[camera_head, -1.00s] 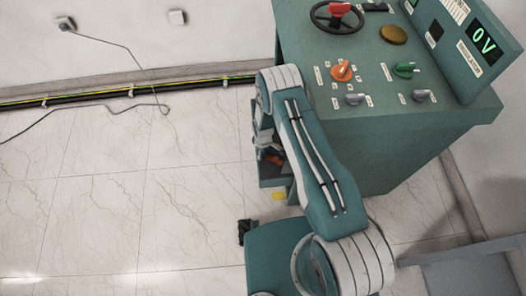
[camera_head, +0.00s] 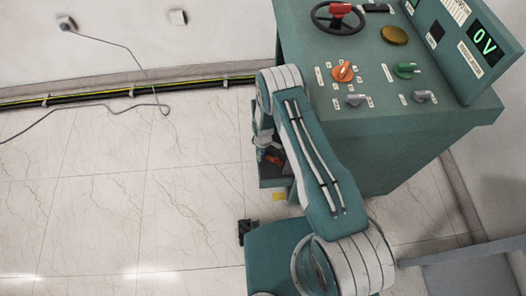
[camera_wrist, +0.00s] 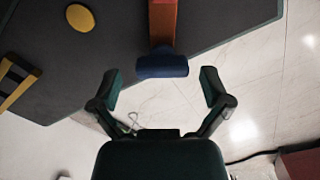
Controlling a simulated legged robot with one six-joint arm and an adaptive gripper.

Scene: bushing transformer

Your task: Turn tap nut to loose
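In the wrist view, a blue rounded end piece (camera_wrist: 162,67) sits on an orange-red bar or stem (camera_wrist: 162,22) that runs up out of the frame. I cannot tell for sure whether this is the tap nut. My gripper (camera_wrist: 160,86) is open, with one dark green finger to the left and one to the right of the blue piece, just below it in the picture. The fingers appear apart from it, and nothing is between them. In the head view, a small orange-red part (camera_head: 274,159) shows beside my arm, low at the cabinet's left side; the gripper is mostly hidden there.
The green cabinet (camera_head: 385,150) carries a black handwheel (camera_head: 337,18), an orange knob (camera_head: 343,72), a green knob (camera_head: 406,70) and a display reading 0 V (camera_head: 487,39). A yellow disc (camera_wrist: 80,18) lies on a dark surface (camera_wrist: 50,55). Tiled floor (camera_head: 110,200) is open at left.

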